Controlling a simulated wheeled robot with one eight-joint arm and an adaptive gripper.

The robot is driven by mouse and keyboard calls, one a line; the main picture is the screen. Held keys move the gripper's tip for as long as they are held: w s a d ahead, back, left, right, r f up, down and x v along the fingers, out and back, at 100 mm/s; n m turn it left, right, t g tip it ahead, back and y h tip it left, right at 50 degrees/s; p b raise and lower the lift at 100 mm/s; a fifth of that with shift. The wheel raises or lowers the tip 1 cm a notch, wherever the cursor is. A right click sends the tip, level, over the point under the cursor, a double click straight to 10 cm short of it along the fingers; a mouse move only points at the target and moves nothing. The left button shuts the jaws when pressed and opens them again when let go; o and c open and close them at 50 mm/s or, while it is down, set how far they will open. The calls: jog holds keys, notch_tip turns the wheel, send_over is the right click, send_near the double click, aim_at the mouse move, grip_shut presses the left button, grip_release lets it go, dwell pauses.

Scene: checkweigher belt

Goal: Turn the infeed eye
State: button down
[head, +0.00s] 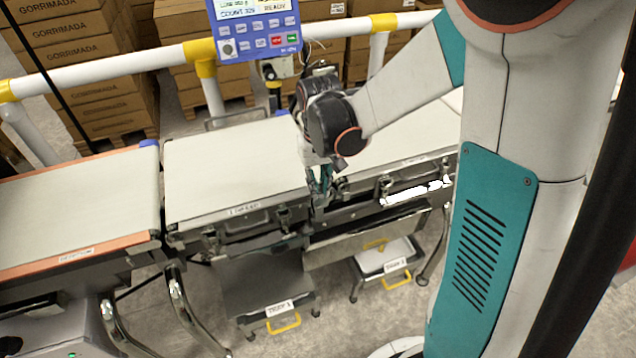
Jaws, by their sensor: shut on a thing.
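My gripper (320,184) reaches down at the gap between the middle belt and the right belt, near their front edges. Its teal fingers are shut on a small part there, which I take to be the infeed eye. The fingers and the dark wrist hide that part almost wholly, so I cannot tell its shape or which way it faces.
The middle belt (230,165) and right belt (405,140) are bare. An orange-edged belt (75,200) lies left. A blue control panel (254,27) stands behind on a white rail (125,67). Labelled step stools (265,290) (385,262) sit below. Cartons (80,50) are stacked behind.

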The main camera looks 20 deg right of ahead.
jog(key=shift+n, duration=0.5)
jog(key=c, duration=1.4)
grip_release()
jog(key=shift+o, duration=0.2)
notch_tip(320, 180, up, 12)
jog(key=s+r+t, duration=0.3)
jog(key=s+t, duration=0.4)
jog(key=s, duration=0.8)
jog(key=shift+a, duration=0.35)
